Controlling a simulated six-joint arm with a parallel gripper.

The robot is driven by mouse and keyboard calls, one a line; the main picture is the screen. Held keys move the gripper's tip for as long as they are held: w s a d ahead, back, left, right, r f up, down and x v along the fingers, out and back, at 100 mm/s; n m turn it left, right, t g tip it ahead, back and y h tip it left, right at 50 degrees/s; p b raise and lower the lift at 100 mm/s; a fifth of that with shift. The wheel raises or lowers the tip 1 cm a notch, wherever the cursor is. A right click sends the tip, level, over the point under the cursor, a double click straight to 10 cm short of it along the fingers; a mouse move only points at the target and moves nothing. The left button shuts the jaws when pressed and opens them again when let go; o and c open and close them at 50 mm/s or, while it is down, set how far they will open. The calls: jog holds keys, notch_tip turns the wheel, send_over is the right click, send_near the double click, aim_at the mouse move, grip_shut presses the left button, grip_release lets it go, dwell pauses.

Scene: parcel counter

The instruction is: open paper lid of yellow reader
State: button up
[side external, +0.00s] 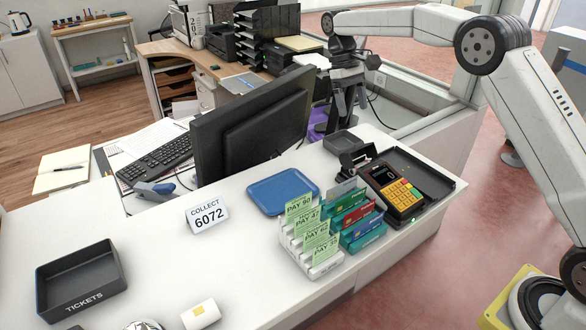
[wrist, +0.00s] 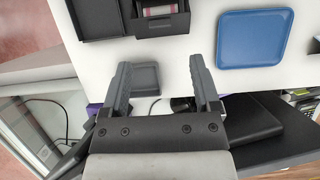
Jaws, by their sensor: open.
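In the wrist view the paper lid (wrist: 163,27) appears as a dark panel swung back from the reader, beside an uncovered bay (wrist: 160,9) with a pale, red-marked roll. My gripper (wrist: 160,65) is open and empty, apart from the lid. In the side view my gripper (side external: 342,122) hangs behind the reader, partly blending with dark things behind it.
A small grey dish (side external: 342,143) lies behind the reader, below my gripper. A card rack (side external: 325,268), a blue tray (side external: 268,203) and a monitor (side external: 250,130) stand to the left.

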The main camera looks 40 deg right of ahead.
jog(key=shift+f, duration=0.1)
send_over(357, 153)
jog(key=a, duration=0.2)
jog(key=shift+s+d+f, duration=0.1)
jog(key=shift+s+f, duration=0.1)
jog(key=shift+f, duration=1.55)
jog(key=shift+s+d+f, duration=0.1)
jog(key=shift+s+f, duration=0.1)
jog(key=shift+f, duration=1.55)
grip_shut()
